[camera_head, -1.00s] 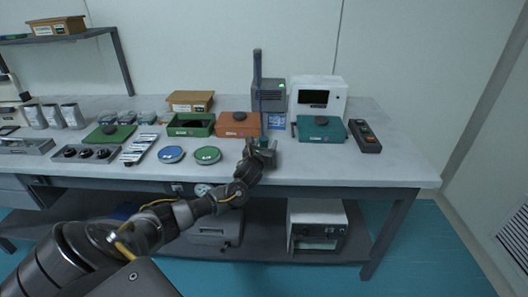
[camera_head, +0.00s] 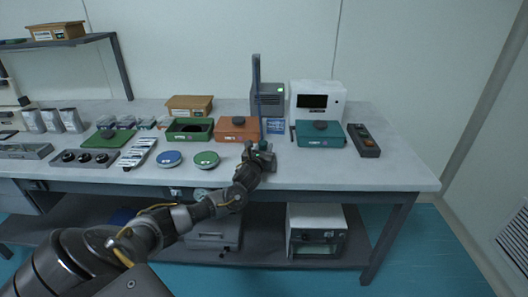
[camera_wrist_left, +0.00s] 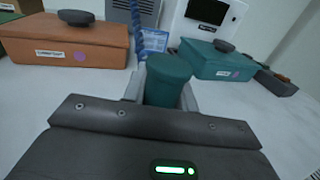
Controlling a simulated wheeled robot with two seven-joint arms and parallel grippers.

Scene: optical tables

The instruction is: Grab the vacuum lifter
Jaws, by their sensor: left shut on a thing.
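My left gripper (camera_head: 262,158) is over the front part of the table and shut on a green cylindrical part (camera_wrist_left: 168,80), which I take to be the vacuum lifter's grip. In the left wrist view it stands upright between the fingers. In the head view the green part is small and partly covered by the gripper. A tall, thin blue-grey hose (camera_head: 257,95) rises behind it. It shows as a blue coil (camera_wrist_left: 137,25) in the wrist view; I cannot tell exactly where it joins. The lifter's lower end is hidden. My right gripper is not in view.
An orange box (camera_head: 225,132) is left of the gripper and a teal box (camera_head: 335,141) right of it. A green disc (camera_head: 206,160) lies to the left. A white instrument (camera_head: 335,88) stands behind. The table front (camera_head: 350,177) is clear.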

